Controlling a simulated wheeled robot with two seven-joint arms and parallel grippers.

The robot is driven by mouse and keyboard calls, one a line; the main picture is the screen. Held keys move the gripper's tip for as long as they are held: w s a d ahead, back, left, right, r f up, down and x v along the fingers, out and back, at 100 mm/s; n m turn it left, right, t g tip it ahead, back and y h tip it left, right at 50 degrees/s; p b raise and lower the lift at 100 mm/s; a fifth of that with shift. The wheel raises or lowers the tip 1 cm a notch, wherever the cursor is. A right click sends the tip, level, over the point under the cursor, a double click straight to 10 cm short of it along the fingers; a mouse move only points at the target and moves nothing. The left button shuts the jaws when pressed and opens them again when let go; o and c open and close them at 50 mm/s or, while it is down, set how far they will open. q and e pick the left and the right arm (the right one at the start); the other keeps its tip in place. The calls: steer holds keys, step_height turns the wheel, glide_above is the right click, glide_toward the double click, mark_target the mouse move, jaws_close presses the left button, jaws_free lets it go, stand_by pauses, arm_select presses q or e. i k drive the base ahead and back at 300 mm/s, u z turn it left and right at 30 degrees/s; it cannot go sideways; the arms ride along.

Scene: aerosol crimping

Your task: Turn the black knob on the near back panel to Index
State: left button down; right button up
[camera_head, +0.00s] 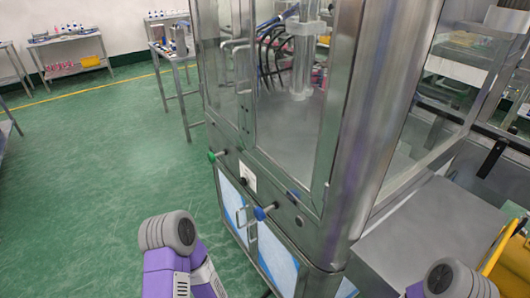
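A steel panel strip (275,189) runs below the glass of the machine cabinet. A small dark knob-like part (243,181) sits on it near a white label, and another small dark round part (299,221) sits further right. Both are too small to read a setting, and I cannot tell which is the task's black knob. My purple and grey arm links show at the lower left and lower right; neither gripper is in view.
The steel cabinet (362,130) with glass sides fills the middle. A steel side surface (430,235) and a yellow part (509,262) lie to the right. Side tables with goods (75,62) stand at the back left. Green floor (110,150) is clear left of the cabinet.

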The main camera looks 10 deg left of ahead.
mark_target(243, 181)
steer(key=z, duration=0.25)
steer(key=k, duration=0.35)
steer(key=u, duration=1.8)
steer(key=i, duration=1.55)
steer(key=z, duration=0.7)
